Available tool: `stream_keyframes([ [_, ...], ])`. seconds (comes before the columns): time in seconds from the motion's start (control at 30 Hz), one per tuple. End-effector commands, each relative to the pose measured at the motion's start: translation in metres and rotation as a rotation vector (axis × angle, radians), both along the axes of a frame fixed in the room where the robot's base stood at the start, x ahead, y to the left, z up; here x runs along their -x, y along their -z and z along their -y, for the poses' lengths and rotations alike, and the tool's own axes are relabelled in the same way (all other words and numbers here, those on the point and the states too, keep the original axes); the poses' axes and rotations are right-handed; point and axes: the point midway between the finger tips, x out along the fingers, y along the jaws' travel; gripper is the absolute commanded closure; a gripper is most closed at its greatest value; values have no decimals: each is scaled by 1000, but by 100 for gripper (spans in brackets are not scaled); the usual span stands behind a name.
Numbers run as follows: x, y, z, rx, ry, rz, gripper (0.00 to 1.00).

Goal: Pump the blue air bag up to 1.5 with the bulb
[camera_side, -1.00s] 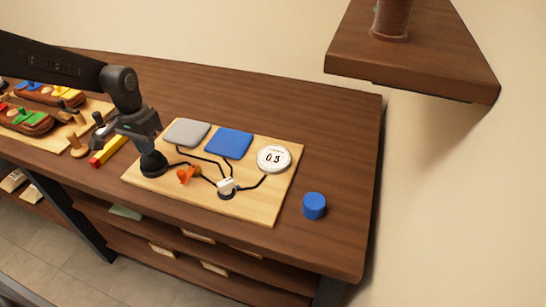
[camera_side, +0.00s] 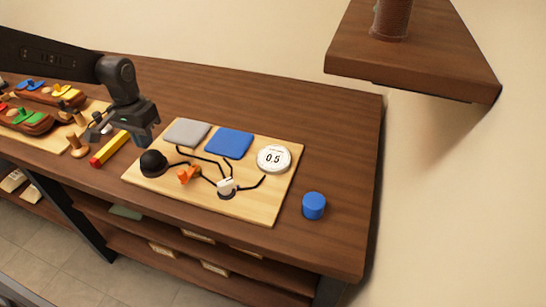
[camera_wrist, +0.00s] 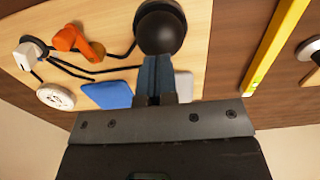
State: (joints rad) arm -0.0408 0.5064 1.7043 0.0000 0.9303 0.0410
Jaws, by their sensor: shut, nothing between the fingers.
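The black bulb (camera_side: 153,163) sits at the left end of the wooden board, round and full. My gripper (camera_side: 146,141) is shut and empty just above the bulb; its closed fingers (camera_wrist: 157,78) point at the bulb (camera_wrist: 160,30) in the wrist view. The flat blue air bag (camera_side: 229,144) lies beside a grey bag (camera_side: 187,132) at the back of the board. The round white gauge (camera_side: 273,159) reads 0.5. Black tubes link an orange valve handle (camera_side: 187,175) and a white lever piece (camera_side: 226,185) with the bulb, bags and gauge.
A blue cylinder (camera_side: 314,206) stands on the table right of the board. A yellow bar with a red end (camera_side: 110,148) lies to the left, beside a second board with coloured pieces. A wooden shelf (camera_side: 410,55) juts out at upper right.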

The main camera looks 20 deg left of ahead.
Motion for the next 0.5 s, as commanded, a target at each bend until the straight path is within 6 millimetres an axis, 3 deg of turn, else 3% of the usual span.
stream_keyframes([
  [0.5,0,20,0,0,0,-2,100],
])
